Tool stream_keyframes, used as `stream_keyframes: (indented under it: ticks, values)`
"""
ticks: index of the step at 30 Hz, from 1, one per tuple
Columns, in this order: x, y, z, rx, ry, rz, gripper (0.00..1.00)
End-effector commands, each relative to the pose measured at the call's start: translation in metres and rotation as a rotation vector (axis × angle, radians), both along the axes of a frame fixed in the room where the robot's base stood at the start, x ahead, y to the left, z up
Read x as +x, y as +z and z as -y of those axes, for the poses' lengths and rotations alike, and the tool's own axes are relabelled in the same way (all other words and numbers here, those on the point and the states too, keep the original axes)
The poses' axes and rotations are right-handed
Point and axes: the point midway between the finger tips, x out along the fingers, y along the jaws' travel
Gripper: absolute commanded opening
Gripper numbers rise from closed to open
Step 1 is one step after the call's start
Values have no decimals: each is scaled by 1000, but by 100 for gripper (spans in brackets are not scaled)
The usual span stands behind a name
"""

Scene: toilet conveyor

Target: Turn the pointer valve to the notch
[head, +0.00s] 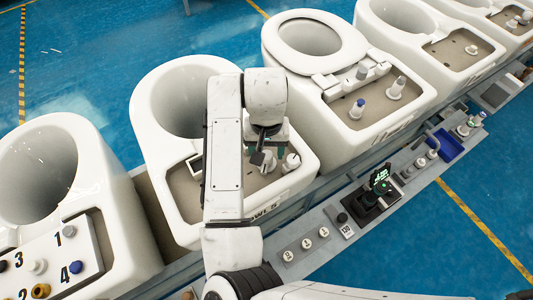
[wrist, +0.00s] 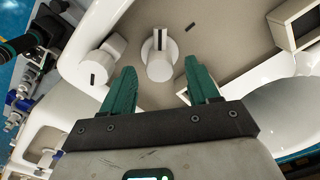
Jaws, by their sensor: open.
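The pointer valve (wrist: 159,58) is a white round knob with a raised bar and a grey stripe, standing on the beige deck. In the wrist view its bar points to the top of the picture. A short black mark (wrist: 190,26), perhaps the notch, lies on the deck to its upper right, out of line with the bar. My gripper (wrist: 160,88) is open, its two green fingers apart on either side of the valve's near side, with nothing held. In the head view my gripper (head: 268,138) is above the deck of the middle toilet, and my arm hides part of it.
A second white knob (wrist: 105,60) stands close left of the valve, with a black mark (wrist: 93,79) beside it. An open box (wrist: 297,20) is at upper right. Other toilets (head: 312,40) stand along the conveyor. A grey control rail (head: 310,240) runs in front.

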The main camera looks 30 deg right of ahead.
Motion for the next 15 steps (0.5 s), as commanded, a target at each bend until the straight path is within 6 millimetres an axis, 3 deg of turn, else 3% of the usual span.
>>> stream_keyframes:
  ticks: [6,15]
  values:
    - [0,-26,0,0,2,0,60]
    - [0,-33,0,0,0,1,60]
